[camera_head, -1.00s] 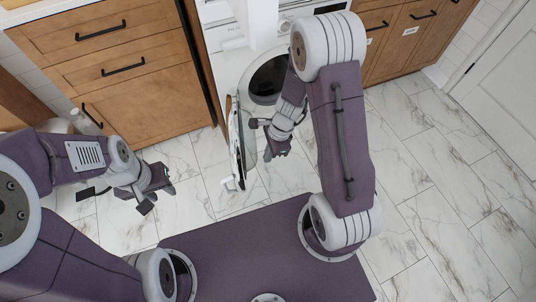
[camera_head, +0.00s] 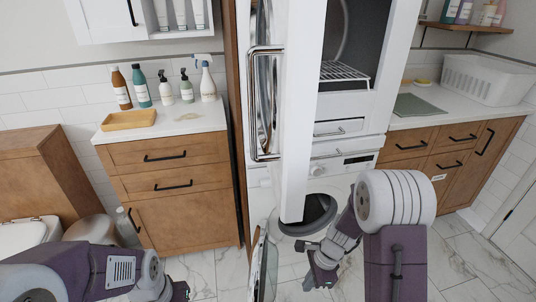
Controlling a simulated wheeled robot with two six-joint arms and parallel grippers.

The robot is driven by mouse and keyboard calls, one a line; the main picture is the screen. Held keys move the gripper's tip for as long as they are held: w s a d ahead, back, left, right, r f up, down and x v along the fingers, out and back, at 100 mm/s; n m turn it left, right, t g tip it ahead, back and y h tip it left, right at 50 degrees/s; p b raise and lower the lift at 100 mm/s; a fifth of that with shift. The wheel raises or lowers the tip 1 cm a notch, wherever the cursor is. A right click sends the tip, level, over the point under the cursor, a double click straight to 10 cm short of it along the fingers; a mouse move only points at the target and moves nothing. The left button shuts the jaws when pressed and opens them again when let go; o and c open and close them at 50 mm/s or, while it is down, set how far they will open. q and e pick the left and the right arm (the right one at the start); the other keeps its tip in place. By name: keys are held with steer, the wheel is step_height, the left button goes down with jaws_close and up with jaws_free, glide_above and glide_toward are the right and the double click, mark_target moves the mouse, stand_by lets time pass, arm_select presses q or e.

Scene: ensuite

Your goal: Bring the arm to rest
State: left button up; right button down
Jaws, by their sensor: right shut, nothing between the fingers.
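My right arm (camera_head: 397,205) comes in from the lower right, bent at its elbow. My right gripper (camera_head: 319,276) hangs low in front of the washing machine (camera_head: 345,185), shut and empty. It is to the right of the machine's open round door (camera_head: 264,268) and appears apart from it. My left arm (camera_head: 75,275) comes in from the lower left. My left gripper (camera_head: 179,291) is at the bottom edge, partly cut off, so its jaws cannot be judged.
An open white door (camera_head: 301,130) with a metal handle hangs from the upper appliance, above my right gripper. A wooden cabinet (camera_head: 170,178) with several bottles stands left. A white basket (camera_head: 482,80) sits on the right counter. Marble floor (camera_head: 460,262) is clear at lower right.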

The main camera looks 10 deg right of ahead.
step_height(320, 180, up, 4)
steer(key=w+a+n+t, duration=0.1)
steer(key=a, duration=0.1)
steer(key=s+d+r+n+h, duration=0.3)
steer(key=s+n, duration=0.5)
steer(key=n, duration=0.8)
step_height(320, 180, up, 21)
steer(key=a+n+p, duration=0.1)
steer(key=p, duration=1.9)
